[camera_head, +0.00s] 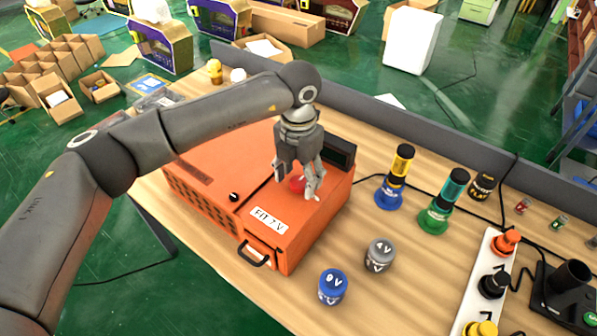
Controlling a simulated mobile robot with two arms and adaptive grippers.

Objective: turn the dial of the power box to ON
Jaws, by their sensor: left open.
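The orange power box (232,208) stands on the wooden table, with a "FIT 7 V" label (269,221) and a black handle on its front. A red dial (297,184) shows on its top, partly hidden by my left gripper. My left gripper (294,188) points down over the dial with its fingers apart, one on each side of it. Whether the fingers touch the dial I cannot tell. The dial's ON mark cannot be read. A small dark display (339,152) sits at the box's back right. My right gripper is not in view.
A blue "9 V" canister (332,286) and a grey canister (379,255) stand right of the box. Yellow-topped (397,176) and green (444,201) cylinders stand behind them. A white strip (484,284) with colored knobs lies at the right. A low grey partition edges the table's back.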

